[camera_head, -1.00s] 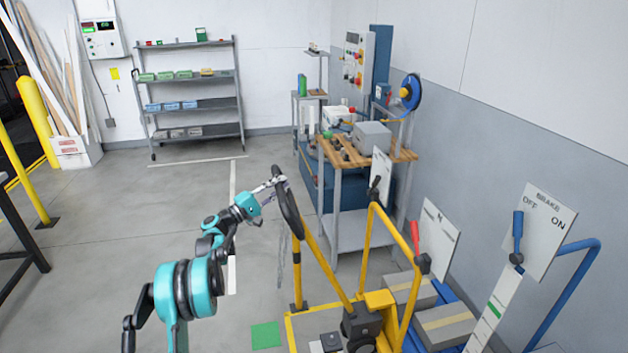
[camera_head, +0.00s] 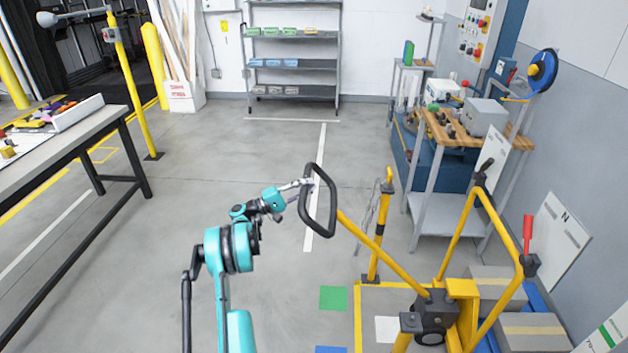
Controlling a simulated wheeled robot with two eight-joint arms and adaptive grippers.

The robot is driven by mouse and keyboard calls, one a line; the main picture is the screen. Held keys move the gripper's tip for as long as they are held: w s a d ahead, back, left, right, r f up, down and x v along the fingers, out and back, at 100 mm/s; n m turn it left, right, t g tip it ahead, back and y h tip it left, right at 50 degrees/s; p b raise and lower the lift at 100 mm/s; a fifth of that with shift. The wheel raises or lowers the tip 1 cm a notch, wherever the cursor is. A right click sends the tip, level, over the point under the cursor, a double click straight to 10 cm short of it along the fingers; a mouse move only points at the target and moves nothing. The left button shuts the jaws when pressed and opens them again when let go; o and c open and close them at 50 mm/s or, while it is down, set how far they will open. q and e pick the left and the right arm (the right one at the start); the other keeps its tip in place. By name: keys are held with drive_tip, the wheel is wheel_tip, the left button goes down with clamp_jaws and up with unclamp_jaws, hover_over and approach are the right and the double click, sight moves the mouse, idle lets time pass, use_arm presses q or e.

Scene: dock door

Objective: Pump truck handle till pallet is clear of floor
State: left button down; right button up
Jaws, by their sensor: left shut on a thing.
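The pallet truck's yellow handle shaft (camera_head: 385,255) leans up and left from its base and ends in a black loop grip (camera_head: 331,200). My left gripper (camera_head: 306,186) is shut on the upper left side of that loop. The yellow truck body with a black wheel and pump unit (camera_head: 436,312) stands at the lower right. Cartons (camera_head: 530,332) with yellow tape sit on a blue pallet (camera_head: 540,300) behind it. The gap between pallet and floor is hidden. My right gripper is not in view.
A workbench (camera_head: 90,135) stands at the left and a wooden-topped cart (camera_head: 450,130) at the right. A yellow post (camera_head: 377,235) stands behind the handle. A red lever (camera_head: 528,235) is beside the sign marked N. The floor centre is clear.

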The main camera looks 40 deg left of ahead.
use_arm(q)
drive_tip(key=shift+s+a+r, duration=0.15)
drive_tip(key=shift+a, duration=0.3)
drive_tip(key=c, duration=1.3)
unclamp_jaws()
drive_tip(key=shift+s+a, duration=0.1)
drive_tip(key=shift+s, duration=0.1)
drive_tip(key=shift+w, duration=0.1)
drive_tip(key=v, duration=1.2)
